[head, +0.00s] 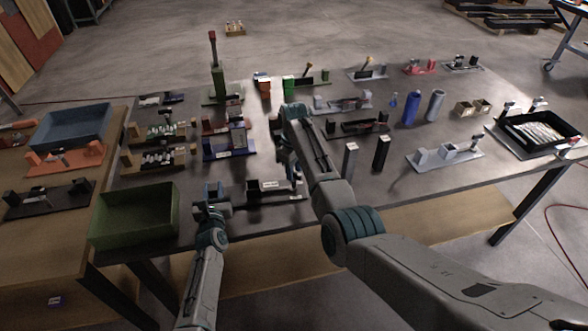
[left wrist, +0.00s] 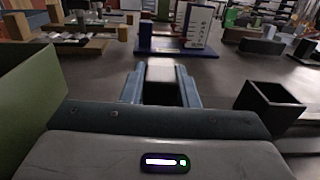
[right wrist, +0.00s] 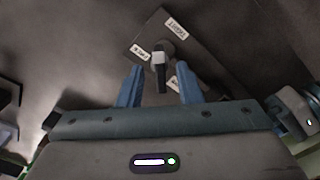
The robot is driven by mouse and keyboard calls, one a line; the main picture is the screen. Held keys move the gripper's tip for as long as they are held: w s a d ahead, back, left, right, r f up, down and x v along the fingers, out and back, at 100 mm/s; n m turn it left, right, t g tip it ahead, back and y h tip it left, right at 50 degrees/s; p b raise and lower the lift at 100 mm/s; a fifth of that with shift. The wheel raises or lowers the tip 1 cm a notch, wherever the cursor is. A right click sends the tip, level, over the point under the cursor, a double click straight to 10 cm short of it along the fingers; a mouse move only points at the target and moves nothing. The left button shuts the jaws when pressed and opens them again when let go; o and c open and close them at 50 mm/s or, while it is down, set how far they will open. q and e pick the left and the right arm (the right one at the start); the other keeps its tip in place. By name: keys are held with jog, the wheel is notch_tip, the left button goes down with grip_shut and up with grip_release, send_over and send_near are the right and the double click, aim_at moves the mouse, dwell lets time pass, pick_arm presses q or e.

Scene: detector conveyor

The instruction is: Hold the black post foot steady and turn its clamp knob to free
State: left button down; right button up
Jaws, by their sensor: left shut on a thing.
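The black post foot (head: 298,197) lies at the table's front edge, with a flat base and an open black socket (left wrist: 270,105). My left gripper (head: 213,189) is shut on a dark block with a pale top (left wrist: 160,72), apparently the foot's left end. In the right wrist view, the clamp knob (right wrist: 160,60), with a pale cap and dark lever, sits on a dark labelled plate (right wrist: 200,55). My right gripper (right wrist: 160,88) is open, its fingers on either side of the knob's lever. Whether they touch it is unclear. In the head view my right arm hides the knob.
A green tray (head: 95,226) stands left of my left gripper. A blue-based fixture (head: 228,150) stands behind it. A grey post (head: 349,160) and a black post (head: 381,154) stand right of my right arm. Several other fixtures fill the back of the table.

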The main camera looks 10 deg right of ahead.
notch_tip(320, 180, up, 12)
jog(key=shift+f, duration=0.15)
dwell(0.4)
jog(key=s+d+f+m+t+y, duration=0.1)
jog(key=d+f+m+t+y, duration=0.3)
jog(key=m, duration=0.6)
jog(key=s+d+f+m+t+y, duration=0.1)
jog(key=f+m+y, duration=0.1)
jog(key=f+m, duration=0.6)
jog(key=s+d+r+m+t+y, duration=0.4)
jog(key=s+m, duration=0.2)
jog(key=m, duration=1.2)
jog(key=x, duration=1.1)
jog(key=shift+w+a+f, duration=0.1)
jog(key=shift+a+f, duration=0.15)
jog(key=shift+f, duration=0.1)
jog(key=shift+c, duration=0.2)
